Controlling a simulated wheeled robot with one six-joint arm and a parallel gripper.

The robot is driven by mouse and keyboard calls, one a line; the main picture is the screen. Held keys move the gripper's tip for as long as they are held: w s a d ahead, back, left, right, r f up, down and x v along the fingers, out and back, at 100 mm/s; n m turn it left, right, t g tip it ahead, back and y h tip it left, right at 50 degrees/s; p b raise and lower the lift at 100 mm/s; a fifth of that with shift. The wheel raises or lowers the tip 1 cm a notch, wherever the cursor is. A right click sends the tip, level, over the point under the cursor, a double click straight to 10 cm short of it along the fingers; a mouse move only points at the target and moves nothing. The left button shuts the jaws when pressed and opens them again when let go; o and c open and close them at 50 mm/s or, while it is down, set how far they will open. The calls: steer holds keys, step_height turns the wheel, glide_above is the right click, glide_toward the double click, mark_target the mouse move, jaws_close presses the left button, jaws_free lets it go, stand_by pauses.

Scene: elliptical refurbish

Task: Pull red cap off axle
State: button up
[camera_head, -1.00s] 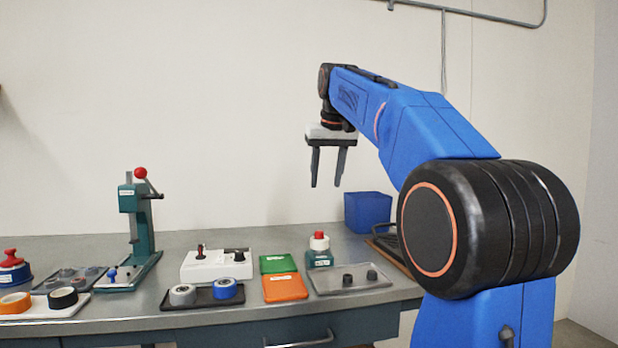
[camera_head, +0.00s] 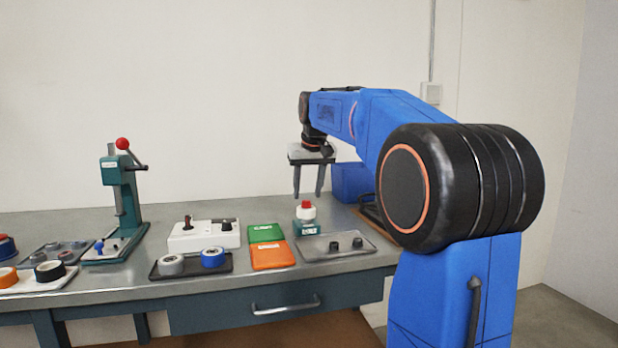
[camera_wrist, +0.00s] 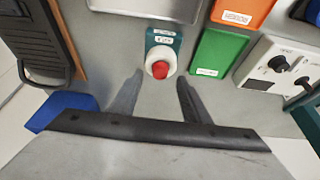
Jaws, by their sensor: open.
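The red cap (camera_head: 306,205) sits on top of a white round part (camera_head: 306,213) on a small teal block (camera_head: 307,228) on the bench. The wrist view shows the red cap (camera_wrist: 160,69) from above, beyond the fingertips and roughly between them. My gripper (camera_head: 308,195) is open and empty, its two fingers pointing down just above the cap in the head view. In the wrist view my gripper (camera_wrist: 158,78) has a finger on each side of the cap's line. I see no contact. The axle cannot be made out under the cap.
A grey tray (camera_head: 310,247) with black pieces is in front. A blue box (camera_head: 352,182) stands behind right. A white control box (camera_head: 203,236) and teal press (camera_head: 122,200) stand further left.

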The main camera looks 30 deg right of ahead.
mark_target(306, 203)
steer(key=shift+x, duration=1.35)
steer(key=c, duration=1.1)
